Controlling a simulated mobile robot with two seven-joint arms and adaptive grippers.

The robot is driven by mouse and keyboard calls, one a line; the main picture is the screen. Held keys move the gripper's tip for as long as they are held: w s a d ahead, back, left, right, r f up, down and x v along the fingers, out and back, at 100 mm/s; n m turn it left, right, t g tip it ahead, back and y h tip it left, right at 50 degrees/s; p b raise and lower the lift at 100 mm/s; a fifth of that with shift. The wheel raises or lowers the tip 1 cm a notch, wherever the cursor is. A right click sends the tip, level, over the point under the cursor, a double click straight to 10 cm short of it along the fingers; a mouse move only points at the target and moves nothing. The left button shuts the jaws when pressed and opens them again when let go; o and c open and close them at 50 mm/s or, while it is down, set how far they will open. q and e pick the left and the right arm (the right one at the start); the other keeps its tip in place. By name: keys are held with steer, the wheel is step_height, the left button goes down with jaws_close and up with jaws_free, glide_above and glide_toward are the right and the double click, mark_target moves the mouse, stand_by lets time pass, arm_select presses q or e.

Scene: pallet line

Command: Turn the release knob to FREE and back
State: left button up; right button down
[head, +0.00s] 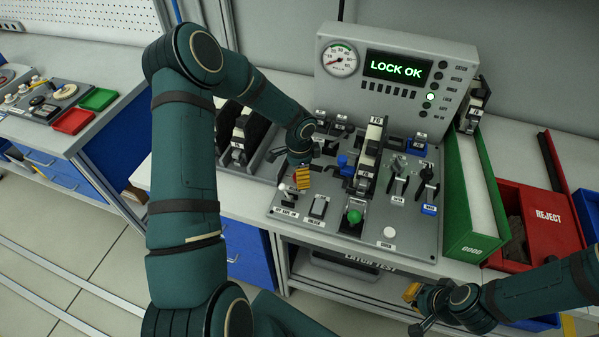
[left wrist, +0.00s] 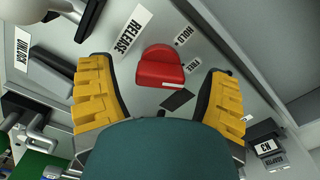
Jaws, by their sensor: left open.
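The red release knob (left wrist: 160,68) sits on the grey panel in the left wrist view, beside the RELEASE label (left wrist: 129,31). The HOLD (left wrist: 183,36) and FREE (left wrist: 192,66) labels are to its right. Which label it points at I cannot tell. My left gripper (left wrist: 158,92) is open, its yellow fingers on either side of the knob and apart from it in the picture. In the head view my left gripper (head: 302,178) is low over the console's left part and hides the knob. My right gripper (head: 420,297) is in front of the console, its jaws unclear.
The console display (head: 398,68) reads LOCK OK. Beside my left gripper stand a blue knob (head: 346,163), a tall lock part in the middle (head: 369,150) and a green button (head: 354,216). A green GOOD bin (head: 470,238) and a red REJECT bin (head: 545,215) stand on the right.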

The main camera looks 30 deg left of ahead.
arm_select(q)
steer(key=c, duration=1.2)
steer(key=shift+f, duration=0.1)
steer(key=shift+f+n+b, duration=0.1)
steer(key=shift+n+b, duration=1.1)
steer(key=shift+n, duration=0.1)
steer(key=n+b, duration=0.1)
steer(key=n, duration=0.1)
steer(key=shift+n+b, duration=0.3)
steer(key=shift+b, duration=0.1)
steer(key=n+b, duration=0.2)
steer(key=n, duration=0.1)
steer(key=shift+n, duration=0.3)
steer(key=shift+n+b, duration=0.4)
steer(key=shift+n, duration=1.1)
